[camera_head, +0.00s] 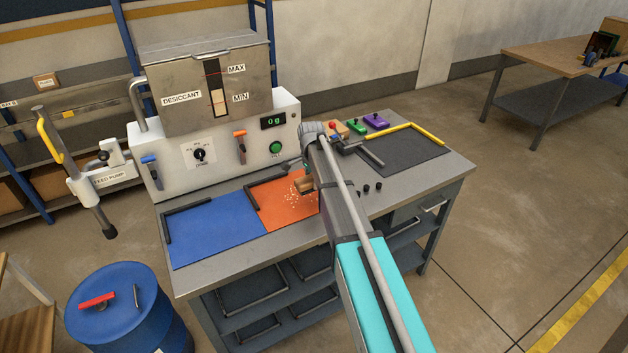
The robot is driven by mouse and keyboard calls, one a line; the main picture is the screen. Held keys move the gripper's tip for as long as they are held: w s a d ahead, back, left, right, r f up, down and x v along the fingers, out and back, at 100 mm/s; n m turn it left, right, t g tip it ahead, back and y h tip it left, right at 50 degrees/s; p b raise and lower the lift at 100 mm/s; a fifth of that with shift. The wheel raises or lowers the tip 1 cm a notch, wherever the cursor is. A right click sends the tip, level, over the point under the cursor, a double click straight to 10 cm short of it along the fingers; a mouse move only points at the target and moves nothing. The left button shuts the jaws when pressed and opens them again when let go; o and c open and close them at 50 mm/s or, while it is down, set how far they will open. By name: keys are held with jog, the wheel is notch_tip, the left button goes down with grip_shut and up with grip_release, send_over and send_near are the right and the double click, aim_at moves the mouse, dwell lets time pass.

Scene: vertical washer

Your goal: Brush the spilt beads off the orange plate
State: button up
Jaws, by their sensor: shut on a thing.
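The orange plate (272,205) lies flat on the bench, with its right part hidden behind my arm. Several pale beads (292,197) are scattered on its right half. A small wooden brush (304,185) is at the beads, touching or just above the plate; I cannot tell which. My gripper (314,183) is shut on the brush, and its fingers are mostly hidden by my own arm.
A blue plate (211,229) lies left of the orange one, and a dark mat (400,151) lies right. Behind stands the desiccant hopper unit (215,135). A blue drum (130,310) stands front left. Small black knobs (373,187) sit right of my arm.

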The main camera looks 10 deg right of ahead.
jog(key=b, duration=0.4)
send_over(311, 202)
jog(key=shift+d+f, duration=0.15)
jog(key=shift+f, duration=2.3)
jog(key=shift+s+f+b, duration=0.1)
jog(key=shift+f+b, duration=0.9)
jog(key=shift+b, duration=0.2)
jog(key=shift+w+a+r, duration=0.1)
jog(key=shift+w+a, duration=0.1)
jog(key=shift+w, duration=0.45)
jog(key=shift+w+a, duration=0.2)
jog(key=shift+w, duration=0.45)
jog(key=shift+w+a+r, duration=0.1)
jog(key=shift+w+a, duration=0.1)
jog(key=shift+w, duration=0.45)
jog(key=shift+w, duration=0.1)
jog(key=shift+w+a+f, duration=0.1)
jog(key=shift+w+a, duration=0.15)
jog(key=shift+w, duration=0.45)
jog(key=shift+w+a+f, duration=0.1)
jog(key=shift+w+a, duration=0.15)
jog(key=shift+w, duration=0.45)
jog(key=shift+w+a, duration=0.15)
jog(key=shift+w, duration=0.2)
jog(key=shift+w, duration=0.1)
